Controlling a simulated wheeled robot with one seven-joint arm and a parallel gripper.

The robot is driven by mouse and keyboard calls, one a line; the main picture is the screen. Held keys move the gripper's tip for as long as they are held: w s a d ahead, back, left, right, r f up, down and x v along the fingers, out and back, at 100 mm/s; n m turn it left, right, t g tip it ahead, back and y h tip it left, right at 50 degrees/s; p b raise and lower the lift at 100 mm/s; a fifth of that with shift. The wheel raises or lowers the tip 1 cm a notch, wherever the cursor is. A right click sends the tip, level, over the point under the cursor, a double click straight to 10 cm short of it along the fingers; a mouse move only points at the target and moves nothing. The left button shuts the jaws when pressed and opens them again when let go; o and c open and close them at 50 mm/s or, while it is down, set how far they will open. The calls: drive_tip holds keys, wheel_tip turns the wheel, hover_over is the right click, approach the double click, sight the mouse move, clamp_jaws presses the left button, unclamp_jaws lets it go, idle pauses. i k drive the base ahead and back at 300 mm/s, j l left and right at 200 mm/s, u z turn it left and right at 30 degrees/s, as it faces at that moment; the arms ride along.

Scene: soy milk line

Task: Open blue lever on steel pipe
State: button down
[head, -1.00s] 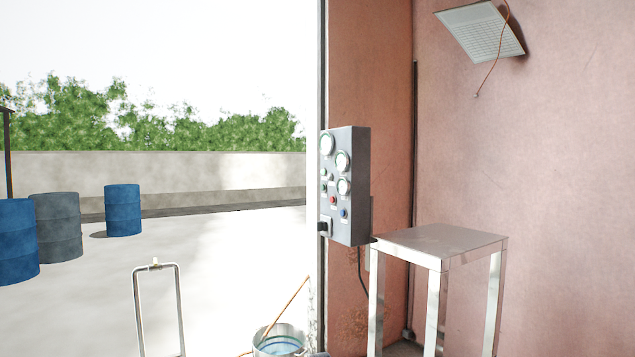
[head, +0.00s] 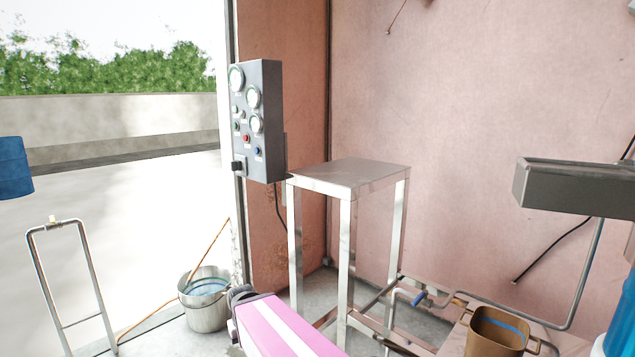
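A small blue lever (head: 419,300) sits on a thin steel pipe (head: 510,307) at the lower right of the head view. The lever is near the pipe's left end, where the pipe bends downward. The pipe runs right from there, then bends up toward a dark grey box-shaped machine part. The lever is too small to tell its exact angle.
A steel table (head: 352,174) stands left of the pipe. A brown pot (head: 496,333) stands below the pipe. The dark grey box (head: 575,188) juts in at right. A control panel (head: 262,120), a metal bucket (head: 206,312) and a metal frame (head: 64,226) are at left.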

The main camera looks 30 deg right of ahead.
sight(423, 295)
drive_tip(key=z, duration=2.05)
drive_tip(key=l+u, duration=0.25)
drive_tip(key=l, duration=0.1)
